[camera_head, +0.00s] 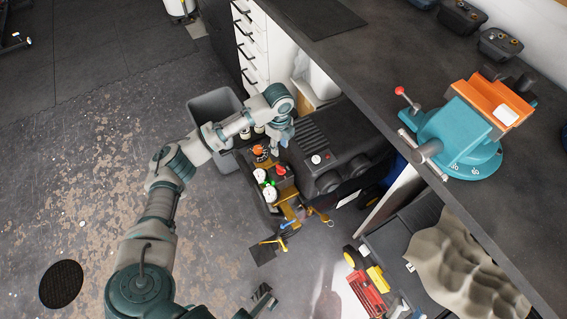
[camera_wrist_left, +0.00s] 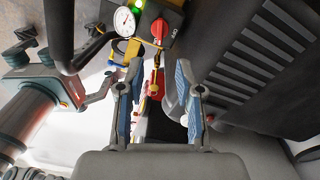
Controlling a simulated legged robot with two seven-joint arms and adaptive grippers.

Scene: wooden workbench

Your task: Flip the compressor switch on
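The black compressor (camera_head: 335,140) stands on the floor beside the workbench. Its front panel carries white gauges (camera_head: 270,194), a green light and a red switch (camera_head: 281,170). In the left wrist view the red switch (camera_wrist_left: 159,28) is at the top centre, beside a gauge (camera_wrist_left: 124,20) and a bright green light (camera_wrist_left: 138,4). My left gripper (camera_head: 274,148) is over the compressor's panel end. In the wrist view its two fingers (camera_wrist_left: 158,100) are spread with nothing clasped; the switch lies beyond their tips, apart from them. My right gripper (camera_head: 262,300) is low at the bottom, its fingers apart, empty.
A grey bin (camera_head: 214,106) stands left of the compressor. The workbench (camera_head: 370,75) with a teal and orange vise (camera_head: 465,130) is on the right. The floor at left is open.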

